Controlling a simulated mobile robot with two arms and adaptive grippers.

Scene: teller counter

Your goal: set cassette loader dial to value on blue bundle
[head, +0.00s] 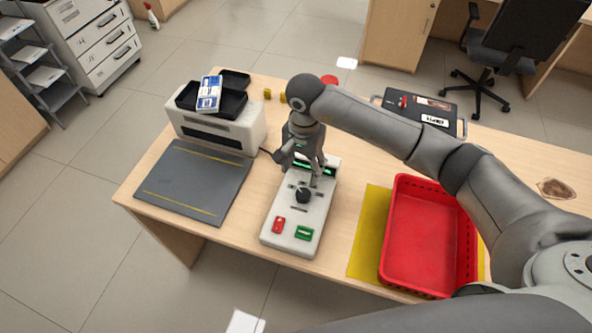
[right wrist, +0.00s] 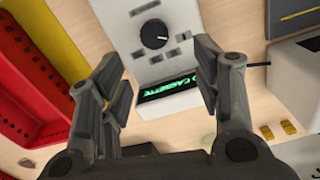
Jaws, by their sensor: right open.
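The cassette loader (head: 291,241) is a long white panel on the table, with a black dial (head: 304,195), a red button (head: 278,225) and a green button (head: 304,233). The right wrist view shows the dial (right wrist: 154,35) with a white pointer mark, and a green lit display (right wrist: 170,88) with partly readable text. My right gripper (head: 301,172) is open above the loader's display end, apart from the dial, its fingers pointing down. The blue bundle (head: 209,94), blue and white, lies tilted on the black tray of a white machine; its value is too small to read. My left gripper is not in view.
The white machine (head: 240,133) and a grey mat (head: 191,183) are left of the loader. A red crate (head: 393,230) on a yellow mat (head: 366,232) is to the right. A black case (head: 442,108) lies behind my right arm. Small yellow pieces (head: 267,94) lie at the back.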

